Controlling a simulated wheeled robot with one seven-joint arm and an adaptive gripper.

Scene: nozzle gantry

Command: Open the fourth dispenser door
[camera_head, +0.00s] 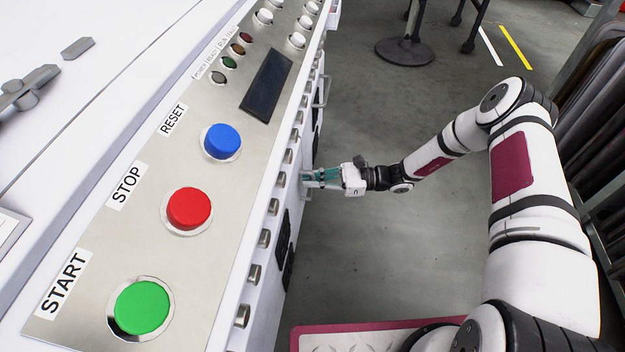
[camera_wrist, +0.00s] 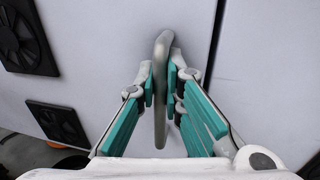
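The machine's white side front, with its door panels, shows in the wrist view (camera_wrist: 100,25). A grey bar-shaped door handle (camera_wrist: 162,95) stands upright from a panel there. My gripper (camera_wrist: 161,84) has its teal-padded fingers closed in on the left and right sides of this handle. A dark seam (camera_wrist: 215,35) runs to the right of the handle, and the panel looks flush. In the head view my gripper (camera_head: 306,178) reaches the machine's side below the row of metal knobs; the handle there is mostly hidden by the fingers.
The control panel has green START (camera_head: 142,308), red STOP (camera_head: 189,208) and blue RESET (camera_head: 222,142) buttons. Another handle (camera_head: 322,92) sits farther along the side. Black vents (camera_wrist: 58,122) lie left of my gripper. A rack (camera_head: 600,110) stands at right; the grey floor (camera_head: 380,245) between is clear.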

